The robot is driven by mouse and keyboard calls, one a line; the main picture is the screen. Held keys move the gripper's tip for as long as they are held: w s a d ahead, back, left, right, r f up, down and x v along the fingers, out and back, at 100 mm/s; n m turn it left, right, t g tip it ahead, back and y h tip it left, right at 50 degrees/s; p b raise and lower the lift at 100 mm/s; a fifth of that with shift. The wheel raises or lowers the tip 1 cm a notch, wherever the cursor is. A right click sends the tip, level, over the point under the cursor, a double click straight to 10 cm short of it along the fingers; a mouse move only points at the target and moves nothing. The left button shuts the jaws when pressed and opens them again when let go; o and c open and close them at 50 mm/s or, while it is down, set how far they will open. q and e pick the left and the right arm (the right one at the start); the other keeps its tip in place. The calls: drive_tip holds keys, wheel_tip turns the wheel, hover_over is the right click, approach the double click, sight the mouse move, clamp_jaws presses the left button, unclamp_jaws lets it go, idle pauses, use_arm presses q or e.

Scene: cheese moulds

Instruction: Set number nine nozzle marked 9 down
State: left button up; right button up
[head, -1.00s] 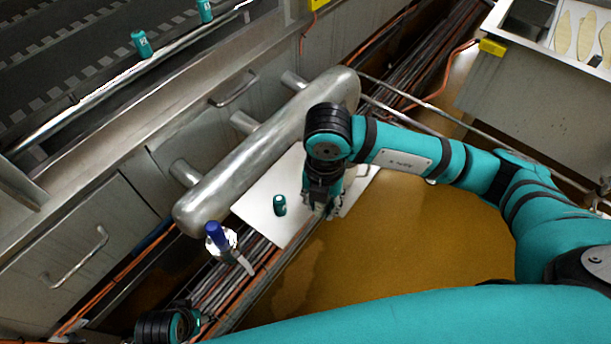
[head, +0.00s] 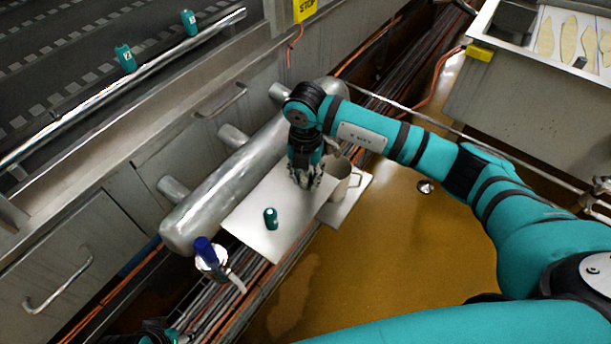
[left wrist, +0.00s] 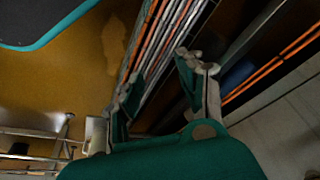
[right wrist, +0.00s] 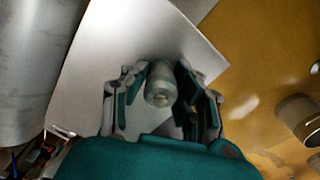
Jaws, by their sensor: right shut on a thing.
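My right gripper (head: 306,183) is low over the white plate (head: 262,240). In the right wrist view its fingers (right wrist: 158,80) are shut on a small pale grey-green cylindrical nozzle (right wrist: 160,85), seen end-on; no number can be read on it. I cannot tell whether its base touches the plate. A teal nozzle (head: 271,218) stands on the plate to the left of my right gripper; its mark is too small to read. My left gripper (left wrist: 158,78) is open and empty above the pipes and cables, and is mostly out of the head view.
A metal mug (head: 340,182) stands right of my right gripper and also shows in the right wrist view (right wrist: 298,118). A blue-topped bottle (head: 206,252) is left of the plate. Two teal nozzles (head: 125,58) (head: 190,22) are by the conveyor rail. A steel tank (head: 225,185) lies behind.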

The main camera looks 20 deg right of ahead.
use_arm(q)
drive_tip(key=shift+r, duration=0.2)
use_arm(e)
drive_tip(key=shift+f, duration=0.1)
use_arm(q)
drive_tip(key=shift+r, duration=0.1)
use_arm(e)
drive_tip(key=o, duration=1)
use_arm(q)
wheel_tip(320, 180, down, 8)
drive_tip(key=p, duration=0.2)
drive_tip(key=shift+w, duration=0.25)
use_arm(e)
wheel_tip(320, 180, up, 12)
drive_tip(key=shift+r, duration=0.2)
use_arm(q)
drive_tip(key=shift+d+r, duration=0.1)
drive_tip(key=shift+d, duration=0.05)
